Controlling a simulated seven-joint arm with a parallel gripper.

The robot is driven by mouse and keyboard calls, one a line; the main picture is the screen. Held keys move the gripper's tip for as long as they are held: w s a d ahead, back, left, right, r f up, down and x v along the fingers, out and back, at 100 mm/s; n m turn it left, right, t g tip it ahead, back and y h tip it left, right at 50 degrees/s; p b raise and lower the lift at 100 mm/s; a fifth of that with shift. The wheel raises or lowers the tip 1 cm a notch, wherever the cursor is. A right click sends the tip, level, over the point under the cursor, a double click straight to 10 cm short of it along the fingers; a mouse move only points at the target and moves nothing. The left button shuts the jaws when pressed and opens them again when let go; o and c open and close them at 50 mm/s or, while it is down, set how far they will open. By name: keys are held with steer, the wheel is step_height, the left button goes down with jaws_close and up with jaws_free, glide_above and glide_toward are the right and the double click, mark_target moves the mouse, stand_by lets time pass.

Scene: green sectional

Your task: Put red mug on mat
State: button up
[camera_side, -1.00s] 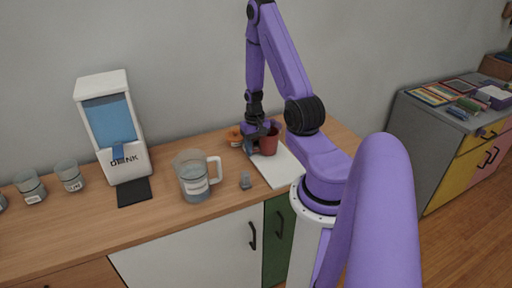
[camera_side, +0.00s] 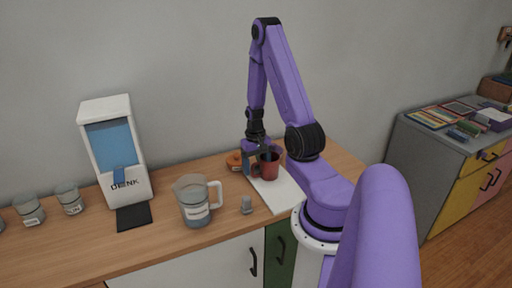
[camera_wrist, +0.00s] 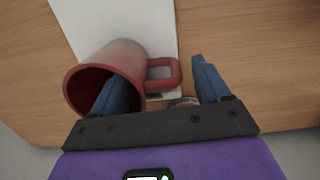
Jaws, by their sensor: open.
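The red mug (camera_side: 270,166) stands on the far part of the white mat (camera_side: 280,192) on the wooden counter. My gripper (camera_side: 258,158) is at the mug, with its fingers low by the rim and handle side. In the wrist view, the mug (camera_wrist: 125,60) has its mouth toward the camera and its handle between the two blue fingers. My gripper (camera_wrist: 160,82) is open there; the left finger overlaps the mug's mouth and seems to be inside it, and the right finger is clear of the handle. Whether either finger touches the mug cannot be told.
An orange object (camera_side: 235,160) lies just left of the mug. A white drink dispenser (camera_side: 112,150) and glass jars (camera_side: 70,200) are at the left. Counter shows bare wood between them.

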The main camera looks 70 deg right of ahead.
step_height(320, 180, up, 9)
steer(key=w+a+r+n, duration=0.25)
steer(key=a+n, duration=0.25)
steer(key=a, duration=0.6)
steer(key=w+a+r+n, duration=0.2)
steer(key=a+r+n, duration=0.3)
steer(key=a, duration=0.6)
steer(key=s+a+r+n, duration=0.2)
steer(key=s+a+n, duration=0.8)
steer(key=s, duration=0.4)
steer(key=shift+s+a+r+n+t, duration=0.3)
steer(key=shift+a+r+n, duration=0.1)
steer(key=shift+a, duration=0.4)
steer(key=shift+s, duration=0.3)
steer(key=c, duration=0.6)
